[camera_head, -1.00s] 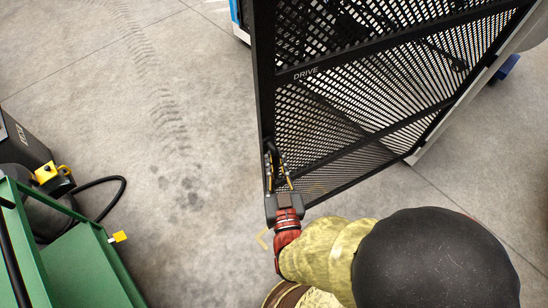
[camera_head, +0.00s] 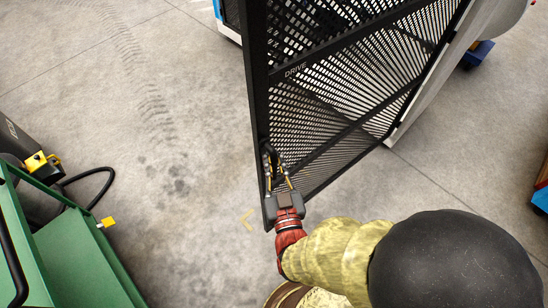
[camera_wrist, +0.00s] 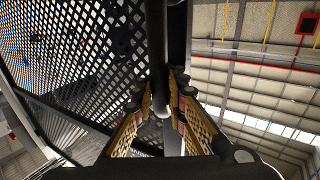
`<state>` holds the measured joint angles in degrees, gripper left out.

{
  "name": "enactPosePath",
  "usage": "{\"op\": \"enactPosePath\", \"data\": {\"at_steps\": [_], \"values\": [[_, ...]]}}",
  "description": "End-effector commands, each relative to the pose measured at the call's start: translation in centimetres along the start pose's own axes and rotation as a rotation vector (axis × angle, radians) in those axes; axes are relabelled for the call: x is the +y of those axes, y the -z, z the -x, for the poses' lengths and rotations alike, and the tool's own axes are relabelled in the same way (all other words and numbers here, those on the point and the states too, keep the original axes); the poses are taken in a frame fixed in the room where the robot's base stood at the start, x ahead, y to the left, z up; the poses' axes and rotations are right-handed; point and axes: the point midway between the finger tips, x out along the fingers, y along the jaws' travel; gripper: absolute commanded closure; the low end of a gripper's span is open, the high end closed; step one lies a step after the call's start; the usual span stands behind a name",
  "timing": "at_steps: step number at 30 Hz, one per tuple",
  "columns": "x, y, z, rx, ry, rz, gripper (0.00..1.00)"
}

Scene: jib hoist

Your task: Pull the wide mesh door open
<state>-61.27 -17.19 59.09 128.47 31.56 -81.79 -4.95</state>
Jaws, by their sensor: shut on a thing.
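The wide mesh door (camera_head: 345,100) is a black framed panel of perforated metal marked DRIVE. It stands swung out from a pale cabinet edge (camera_head: 425,90) at the right. My gripper (camera_head: 272,160) is at the door's near free edge, shut on its dark upright handle. In the wrist view the handle (camera_wrist: 156,60) runs vertically between the gold-sided fingers of my gripper (camera_wrist: 165,115), with the mesh door (camera_wrist: 85,60) to the left. The exact finger contact is partly hidden by the fingers themselves.
A green cart (camera_head: 70,250) stands at the lower left, beside a dark unit with a yellow fitting (camera_head: 38,162) and a black cable (camera_head: 98,185). Bare concrete floor (camera_head: 150,100) lies open left of the door. A blue-and-red object (camera_head: 541,190) shows at the right edge.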

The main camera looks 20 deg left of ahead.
Motion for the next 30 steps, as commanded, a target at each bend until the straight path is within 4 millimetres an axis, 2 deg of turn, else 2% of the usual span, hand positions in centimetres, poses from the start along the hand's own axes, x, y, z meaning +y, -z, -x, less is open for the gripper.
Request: {"op": "enactPosePath", "data": {"at_steps": [4,5,15,25,30], "values": [[-0.4,0.1,0.0,0.002,0.01,0.0,1.0],[-0.4,0.1,0.0,0.002,0.01,0.0,0.88],[-0.2,0.0,0.0,0.001,0.005,0.0,0.69],[-0.1,0.0,0.2,0.0,0.004,0.0,0.69],[-0.2,0.0,1.9,0.0,0.007,0.001,0.69]]}}
